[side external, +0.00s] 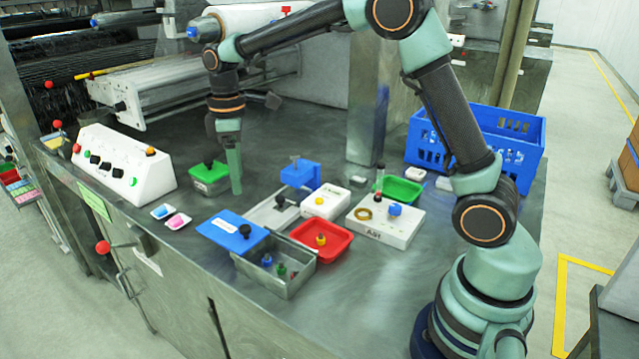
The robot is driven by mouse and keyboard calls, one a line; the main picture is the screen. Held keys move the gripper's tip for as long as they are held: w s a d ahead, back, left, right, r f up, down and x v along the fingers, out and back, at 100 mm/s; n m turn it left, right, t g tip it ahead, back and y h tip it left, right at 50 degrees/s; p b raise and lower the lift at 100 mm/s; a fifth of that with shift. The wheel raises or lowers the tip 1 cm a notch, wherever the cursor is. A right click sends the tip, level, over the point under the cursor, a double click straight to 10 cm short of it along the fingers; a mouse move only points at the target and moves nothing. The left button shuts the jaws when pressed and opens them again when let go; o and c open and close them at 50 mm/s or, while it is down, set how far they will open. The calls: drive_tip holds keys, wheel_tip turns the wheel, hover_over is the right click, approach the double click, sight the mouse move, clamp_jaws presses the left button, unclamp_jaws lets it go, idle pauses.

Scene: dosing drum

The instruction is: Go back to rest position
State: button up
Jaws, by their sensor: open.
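My gripper (229,165) hangs pointing down over the left middle of the metal table (330,325), in the side external view. Its jaws are open and nothing shows between them. It is just right of a grey box with a green lid and dark knob (209,172); I cannot tell whether they touch. My arm arches from the base at the lower right across the top of the picture. A steel box (283,287) with small knobbed pieces stands in front, a blue lid (232,230) at its left.
A red tray (335,252), white box (326,202), blue block (300,174), white plate (400,232) and green tray (409,190) crowd the middle. A blue crate (520,160) stands at back right, a white control box (120,165) at left. The front right tabletop is clear.

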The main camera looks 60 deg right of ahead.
drive_tip(key=shift+r, duration=0.15)
drive_tip(key=s+d+r+m+t, duration=0.1)
drive_tip(key=s+m, duration=0.3)
drive_tip(key=s, duration=0.5)
drive_tip(key=s+d+r+m+t, duration=0.1)
drive_tip(key=s+r+m+t, duration=0.3)
drive_tip(key=s, duration=0.5)
drive_tip(key=shift+s+d+r+m+t, duration=0.3)
drive_tip(key=shift+r+m, duration=0.05)
drive_tip(key=shift+m, duration=0.15)
